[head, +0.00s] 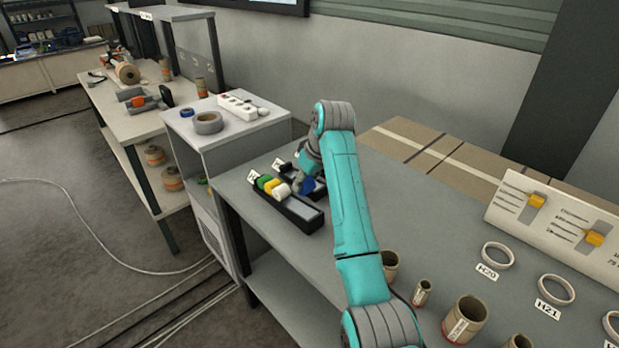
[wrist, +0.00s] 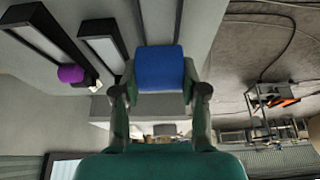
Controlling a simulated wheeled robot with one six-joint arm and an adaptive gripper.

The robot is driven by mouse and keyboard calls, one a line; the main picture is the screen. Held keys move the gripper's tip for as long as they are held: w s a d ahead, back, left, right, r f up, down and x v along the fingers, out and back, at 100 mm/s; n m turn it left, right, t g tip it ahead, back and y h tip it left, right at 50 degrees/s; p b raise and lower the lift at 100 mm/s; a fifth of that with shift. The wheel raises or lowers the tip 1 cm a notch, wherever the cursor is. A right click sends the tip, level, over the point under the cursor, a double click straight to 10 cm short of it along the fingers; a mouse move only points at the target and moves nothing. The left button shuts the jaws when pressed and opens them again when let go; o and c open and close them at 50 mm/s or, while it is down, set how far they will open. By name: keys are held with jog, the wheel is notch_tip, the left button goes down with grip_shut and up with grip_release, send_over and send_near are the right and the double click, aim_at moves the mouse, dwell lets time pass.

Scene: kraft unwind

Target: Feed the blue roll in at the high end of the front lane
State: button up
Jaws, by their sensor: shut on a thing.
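The blue roll (head: 307,185) is between the fingers of my gripper (head: 306,178), above the dark lanes. In the wrist view my gripper (wrist: 160,93) is shut on the blue roll (wrist: 160,69), one finger at each side. The front lane (head: 303,222) is a dark, narrow trough on the grey bench. Yellow, green and white rolls (head: 281,190) sit toward its left end; its right part shows a bare pale floor. The back lane (head: 283,168) is mostly hidden by my arm. I cannot tell the lanes' slope.
The wrist view shows two dark troughs (wrist: 103,40) and a purple roll (wrist: 70,74). Cardboard tubes (head: 465,318) and labelled rings (head: 497,255) stand on the bench at right, near a slider panel (head: 560,232). A white cabinet (head: 225,131) adjoins on the left.

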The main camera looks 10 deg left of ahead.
aim_at(305, 194)
jog(key=shift+f, duration=2.3)
jog(key=shift+f, duration=1.25)
jog(key=o, duration=1.5)
jog(key=shift+c, duration=0.2)
jog(key=shift+r, duration=4.25)
jog(key=shift+s, duration=0.1)
